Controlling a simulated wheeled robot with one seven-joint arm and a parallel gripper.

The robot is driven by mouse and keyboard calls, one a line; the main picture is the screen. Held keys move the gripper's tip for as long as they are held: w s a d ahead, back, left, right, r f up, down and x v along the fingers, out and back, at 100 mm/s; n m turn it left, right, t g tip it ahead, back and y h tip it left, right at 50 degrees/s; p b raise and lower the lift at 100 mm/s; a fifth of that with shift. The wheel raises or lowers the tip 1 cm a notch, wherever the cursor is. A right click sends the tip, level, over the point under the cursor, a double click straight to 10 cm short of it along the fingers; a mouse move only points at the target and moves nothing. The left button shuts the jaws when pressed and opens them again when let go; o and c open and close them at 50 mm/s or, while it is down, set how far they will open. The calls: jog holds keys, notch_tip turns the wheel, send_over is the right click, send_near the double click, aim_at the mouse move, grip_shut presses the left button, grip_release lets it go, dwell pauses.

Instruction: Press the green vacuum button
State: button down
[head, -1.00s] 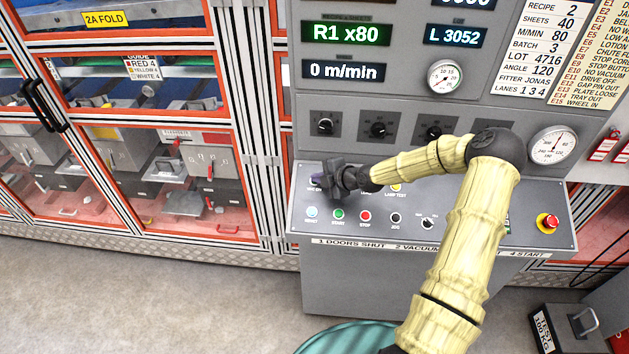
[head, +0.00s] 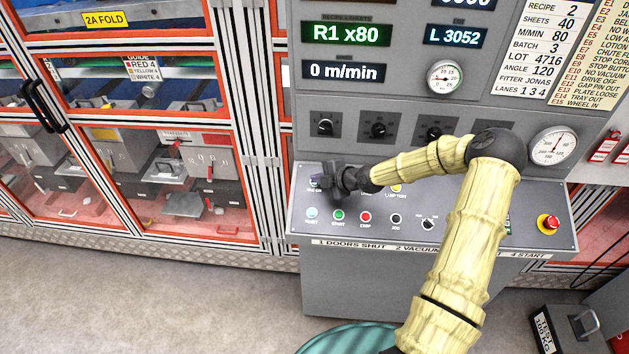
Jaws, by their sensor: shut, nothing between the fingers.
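The grey sloping control panel (head: 470,215) carries two rows of buttons. The button at the left end of the upper row (head: 315,182) is mostly hidden by my gripper; its label seems to begin with "VAC", and its colour is hard to make out. My gripper (head: 325,183) is dark, shut and empty, with its fingertips down at the panel over or beside that button. I cannot tell whether it touches the button. A separate green button (head: 338,215), labelled START, sits in the lower row.
A blue-white button (head: 312,213) and a red STOP button (head: 365,216) flank START. A red emergency stop (head: 548,222) is at the panel's right end. Knobs (head: 378,129) and a round gauge (head: 445,77) are on the upright face above. Orange-framed cabinet doors (head: 145,230) stand left.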

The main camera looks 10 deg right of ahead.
jog(key=shift+s+a+r, duration=0.1)
jog(key=shift+s+r, duration=0.15)
jog(key=shift+r, duration=0.3)
jog(key=r, duration=0.1)
jog(key=s+r+p, duration=0.1)
jog(key=r, duration=0.1)
jog(key=s+r+p, duration=0.1)
jog(key=shift+a+r, duration=0.3)
jog(key=shift+r, duration=0.05)
jog(key=shift+w, duration=0.1)
dwell(0.7)
jog(key=s+r+m+g+h+b, duration=0.1)
jog(key=s+r+m+g+h, duration=0.2)
jog(key=s+m, duration=0.7)
jog(key=s+r+m+g+h+b, duration=0.2)
jog(key=s+m, duration=0.9)
jog(key=s, duration=0.7)
jog(key=shift+s+a+r+m+g+h, duration=0.15)
jog(key=shift+a+r+m+g+h, duration=0.25)
jog(key=shift+r+g+h, duration=0.45)
